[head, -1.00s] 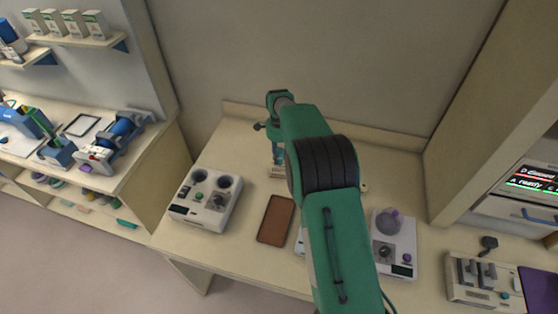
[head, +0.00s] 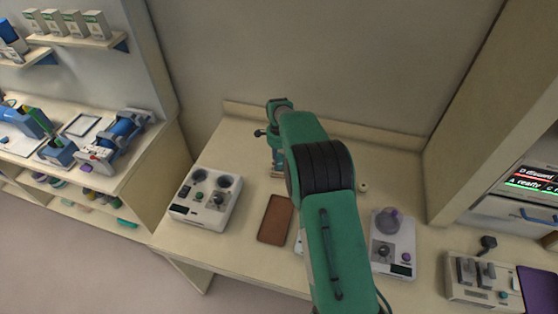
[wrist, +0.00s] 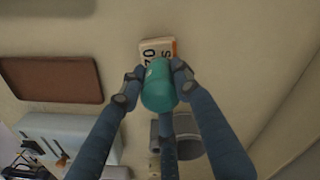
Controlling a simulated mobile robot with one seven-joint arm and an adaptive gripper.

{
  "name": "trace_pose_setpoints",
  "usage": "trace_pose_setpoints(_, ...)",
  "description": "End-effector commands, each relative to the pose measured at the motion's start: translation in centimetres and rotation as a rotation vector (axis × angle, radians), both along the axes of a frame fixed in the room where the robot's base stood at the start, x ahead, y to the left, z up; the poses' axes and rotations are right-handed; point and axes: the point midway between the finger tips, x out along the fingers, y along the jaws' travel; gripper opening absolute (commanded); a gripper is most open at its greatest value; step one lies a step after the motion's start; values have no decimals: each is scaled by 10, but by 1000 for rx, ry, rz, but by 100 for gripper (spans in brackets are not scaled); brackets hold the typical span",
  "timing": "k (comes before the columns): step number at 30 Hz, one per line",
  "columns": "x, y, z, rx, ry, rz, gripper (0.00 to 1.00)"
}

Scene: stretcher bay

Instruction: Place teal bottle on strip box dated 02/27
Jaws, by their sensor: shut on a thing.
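The teal bottle (wrist: 158,88) is in the wrist view, between the fingertips of my gripper (wrist: 155,82). The gripper is shut on it. A small pale strip box (wrist: 150,46) with black printing and an orange edge lies just beyond the bottle in that view. The bottle covers part of its print, so I cannot read the whole date. I cannot tell whether the bottle touches the box. In the head view my gripper (head: 277,160) points down over the back of the desk, close above the strip box (head: 277,172), and the bottle is hard to make out.
A brown tray (head: 275,220) lies on the desk in front of the gripper. A white device with dials (head: 206,198) stands left, and another with a purple-topped round vessel (head: 392,245) stands right. The desk's back left is clear.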

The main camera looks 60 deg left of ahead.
Motion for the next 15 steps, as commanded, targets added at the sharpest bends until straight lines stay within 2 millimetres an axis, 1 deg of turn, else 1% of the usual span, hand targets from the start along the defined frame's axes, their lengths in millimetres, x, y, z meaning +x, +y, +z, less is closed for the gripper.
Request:
trace_pose_setpoints(1, 0, 0, -2, 0, 0, 0, 0)
trace_pose_setpoints(2, 0, 0, -2, -1, 0, 0, 37)
trace_pose_setpoints(3, 0, 0, -2, -1, 0, 0, 45)
trace_pose_setpoints(4, 0, 0, -2, -1, 0, 0, 50)
trace_pose_setpoints(15, 0, 0, 0, 0, 0, 0, 50)
